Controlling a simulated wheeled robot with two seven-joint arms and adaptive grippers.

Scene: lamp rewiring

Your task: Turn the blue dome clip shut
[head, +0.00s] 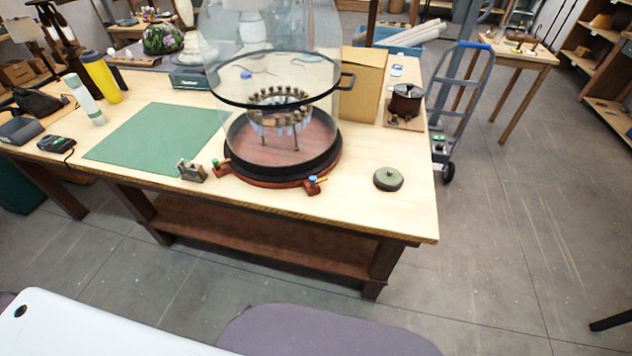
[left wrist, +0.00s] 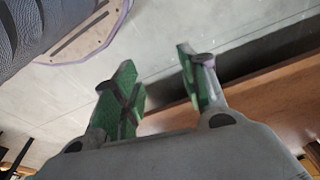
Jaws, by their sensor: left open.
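The blue dome clip (head: 314,181) is a small blue-topped piece on a red-brown block at the front right of the round base (head: 262,179). It is too small to tell how it is turned. A green-topped clip (head: 216,163) sits at the base's front left. The clear dome (head: 272,25) stands over the base, with a black ring and side handle. A ring of bulb-like pieces (head: 280,100) shows inside. My left gripper (left wrist: 160,84) is open and empty, its green-padded fingers apart, away from the clip. It is outside the head view. My right gripper is not in view.
The pale bench top (head: 352,205) is clear in front of the base. A round green-grey lidded piece (head: 388,179) lies to the right, and a small metal block (head: 191,170) to the left. A green mat (head: 150,135) lies further left. A brown wooden edge (left wrist: 262,100) is near my left fingers.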

